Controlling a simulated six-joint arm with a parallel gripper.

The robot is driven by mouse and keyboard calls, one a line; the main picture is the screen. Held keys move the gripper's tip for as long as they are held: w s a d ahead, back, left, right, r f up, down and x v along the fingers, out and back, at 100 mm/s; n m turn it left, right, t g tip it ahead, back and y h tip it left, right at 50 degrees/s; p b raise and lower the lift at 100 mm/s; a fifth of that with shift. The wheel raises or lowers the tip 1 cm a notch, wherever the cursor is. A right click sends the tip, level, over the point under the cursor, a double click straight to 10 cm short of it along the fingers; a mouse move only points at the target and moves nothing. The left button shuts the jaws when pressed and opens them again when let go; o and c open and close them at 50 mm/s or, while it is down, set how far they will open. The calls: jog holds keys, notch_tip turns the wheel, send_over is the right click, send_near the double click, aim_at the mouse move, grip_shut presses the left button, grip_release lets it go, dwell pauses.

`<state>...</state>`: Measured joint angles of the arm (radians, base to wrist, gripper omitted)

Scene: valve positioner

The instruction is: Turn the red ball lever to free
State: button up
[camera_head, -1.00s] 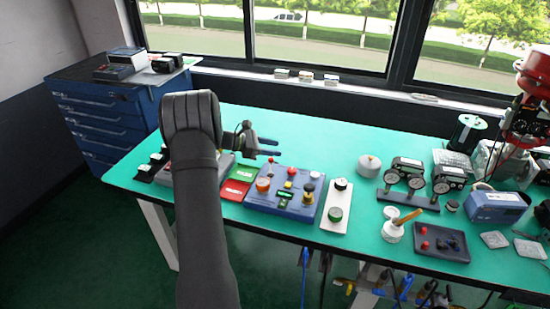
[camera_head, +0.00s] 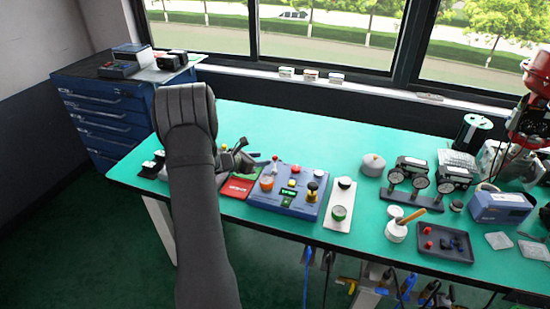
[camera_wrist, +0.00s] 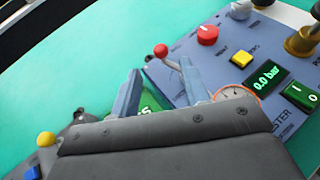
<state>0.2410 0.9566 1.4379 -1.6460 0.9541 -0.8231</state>
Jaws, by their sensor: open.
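I cannot tell whether a finger touches the rod. In the head view the lever (camera_head: 275,159) is at the panel's (camera_head: 312,196) upper left corner, with my gripper (camera_head: 250,155) just left of it. The panel display reads 0.0 bar. Any lever position marks are hidden.
A yellow ball (camera_wrist: 46,139) on a grey device is at left. The table behind is clear.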

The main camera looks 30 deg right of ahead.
aim_at(275, 156)
jog(key=x, duration=0.8)
jog(key=shift+d, duration=0.2)
